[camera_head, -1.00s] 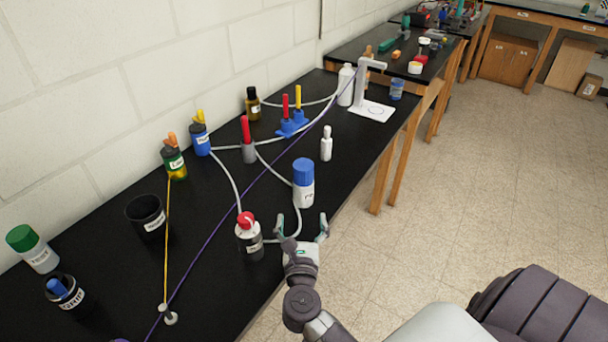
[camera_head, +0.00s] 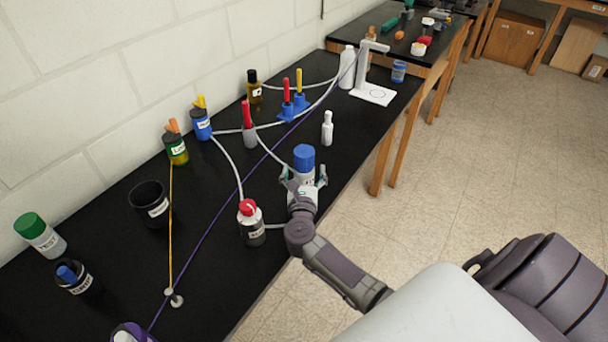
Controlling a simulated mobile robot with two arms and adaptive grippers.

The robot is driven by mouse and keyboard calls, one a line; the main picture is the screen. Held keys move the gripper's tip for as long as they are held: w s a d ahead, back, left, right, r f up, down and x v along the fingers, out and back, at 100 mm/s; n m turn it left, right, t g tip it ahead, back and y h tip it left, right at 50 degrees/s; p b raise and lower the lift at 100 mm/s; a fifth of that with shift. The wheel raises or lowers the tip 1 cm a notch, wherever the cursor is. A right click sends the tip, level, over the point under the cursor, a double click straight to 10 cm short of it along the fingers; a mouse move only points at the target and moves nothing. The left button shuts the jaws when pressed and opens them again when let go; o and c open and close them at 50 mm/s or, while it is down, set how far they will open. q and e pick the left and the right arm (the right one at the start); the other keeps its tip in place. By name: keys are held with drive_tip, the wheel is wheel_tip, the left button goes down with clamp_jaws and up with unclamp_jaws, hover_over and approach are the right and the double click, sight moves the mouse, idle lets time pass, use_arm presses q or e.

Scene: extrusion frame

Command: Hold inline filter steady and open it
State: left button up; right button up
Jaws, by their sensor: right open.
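A white canister with a blue screw cap (camera_head: 303,158), which appears to be the inline filter, stands upright near the front edge of the black bench. A pale tube meets it from the back left. My right gripper (camera_head: 304,177) is open, with one finger on each side of the canister body below the cap. The gripper hides most of the body and its label. I cannot tell whether the fingers touch it. My left gripper is out of view.
A red-capped bottle (camera_head: 251,225) stands close at the front left. A small white bottle (camera_head: 327,128) stands behind right. Pale tubes and a purple cord (camera_head: 205,237) cross the black bench (camera_head: 215,285). A purple-topped object (camera_head: 132,332) is cut off at bottom left.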

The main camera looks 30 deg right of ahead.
sight(305, 160)
drive_tip(key=x, duration=0.3)
drive_tip(key=shift+w+f, duration=0.1)
drive_tip(key=shift+f, duration=0.1)
drive_tip(key=shift+a+r, duration=0.1)
drive_tip(key=shift+c, duration=0.8)
drive_tip(key=c, duration=1.2)
drive_tip(key=shift+r, duration=2.1)
drive_tip(key=s+d+r, duration=0.4)
drive_tip(key=s+d, duration=0.1)
drive_tip(key=s+d+r+p, duration=0.1)
drive_tip(key=s+d+r, duration=0.1)
drive_tip(key=s+d, duration=0.1)
drive_tip(key=shift+s+d+r, duration=0.15)
drive_tip(key=shift+d+r, duration=0.05)
drive_tip(key=shift+r, duration=0.2)
